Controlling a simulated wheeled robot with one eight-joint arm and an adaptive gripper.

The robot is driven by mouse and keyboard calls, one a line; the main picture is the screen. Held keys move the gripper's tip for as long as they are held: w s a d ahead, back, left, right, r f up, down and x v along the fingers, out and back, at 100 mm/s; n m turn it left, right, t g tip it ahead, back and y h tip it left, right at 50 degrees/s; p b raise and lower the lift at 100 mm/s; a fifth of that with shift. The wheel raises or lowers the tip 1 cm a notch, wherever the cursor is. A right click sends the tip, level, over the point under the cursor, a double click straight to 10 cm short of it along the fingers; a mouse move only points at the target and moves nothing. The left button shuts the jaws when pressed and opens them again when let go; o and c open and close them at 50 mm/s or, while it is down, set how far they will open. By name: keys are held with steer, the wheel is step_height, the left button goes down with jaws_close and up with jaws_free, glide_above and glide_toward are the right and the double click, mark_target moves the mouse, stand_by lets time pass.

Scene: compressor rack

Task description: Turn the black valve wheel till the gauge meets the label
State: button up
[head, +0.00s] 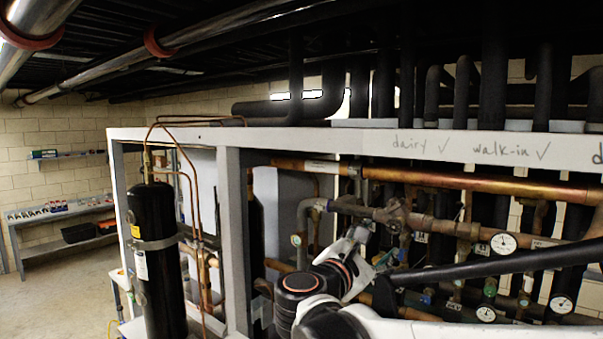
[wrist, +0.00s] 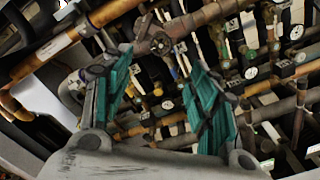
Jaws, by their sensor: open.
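In the wrist view, small gauges show at the right (wrist: 296,32). Their needles are too small to read. Small white labels (head: 421,237) hang along the pipes; I cannot tell which belongs to the task. My gripper (wrist: 158,62) is open, its teal-padded fingers apart with nothing held between them. Pipes and fittings lie beyond the fingertips. In the head view my arm hides part of the rack.
A grey rack frame (head: 235,240) with handwriting on its top beam surrounds the pipes. A black cylinder (head: 157,260) with thin copper tubes stands at its left end. Copper pipes (head: 480,185) cross the rack. The floor at far left is clear before a shelf bench (head: 66,213).

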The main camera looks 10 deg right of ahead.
mark_target(394, 227)
steer(key=p+x, duration=0.2)
steer(key=x, duration=1.1)
steer(key=shift+w+d+f+p, duration=0.1)
steer(key=shift+d+f+p, duration=0.1)
steer(key=shift+p, duration=0.2)
steer(key=shift+r, duration=0.1)
steer(key=c, duration=1.1)
